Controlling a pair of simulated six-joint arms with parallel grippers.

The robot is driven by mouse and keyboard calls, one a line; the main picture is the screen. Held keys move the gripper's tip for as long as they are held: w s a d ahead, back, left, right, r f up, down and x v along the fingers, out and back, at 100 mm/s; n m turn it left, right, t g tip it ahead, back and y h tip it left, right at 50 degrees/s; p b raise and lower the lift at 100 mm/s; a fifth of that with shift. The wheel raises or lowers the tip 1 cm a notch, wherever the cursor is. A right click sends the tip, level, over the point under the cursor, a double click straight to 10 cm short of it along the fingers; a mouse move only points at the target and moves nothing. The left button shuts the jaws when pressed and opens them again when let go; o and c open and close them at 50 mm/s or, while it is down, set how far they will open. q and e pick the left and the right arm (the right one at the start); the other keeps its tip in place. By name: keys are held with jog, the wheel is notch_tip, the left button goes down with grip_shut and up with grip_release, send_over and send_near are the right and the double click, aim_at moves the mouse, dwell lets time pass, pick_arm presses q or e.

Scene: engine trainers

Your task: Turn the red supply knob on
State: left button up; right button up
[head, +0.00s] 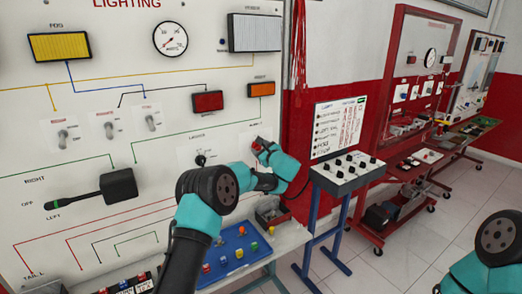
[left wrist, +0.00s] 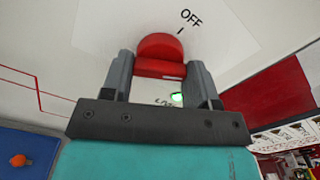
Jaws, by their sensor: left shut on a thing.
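The red supply knob (left wrist: 160,46) sits on the white lighting panel (head: 60,225), with the word OFF printed beside it in the left wrist view. My left gripper (left wrist: 161,70) is shut on the knob, one finger on each side. In the head view, my left gripper (head: 260,146) is against the panel's right part and hides most of the knob. A small green spot (left wrist: 177,98) shows below the knob in the left wrist view. Part of my right arm shows at the lower right of the head view; its gripper is out of view.
A black lever (head: 118,186), several toggle switches and a black knob (head: 200,159) are on the panel left of my gripper. A blue tray (head: 213,273) with coloured pegs lies below. A grey control box (head: 347,172) stands on a blue frame to the right.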

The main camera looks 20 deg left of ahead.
pick_arm(q)
jog(key=m, duration=0.5)
dwell(0.4)
jog(key=o, duration=0.9)
jog(key=shift+d, duration=0.1)
jog(key=v, duration=1.7)
jog(key=shift+s, duration=0.15)
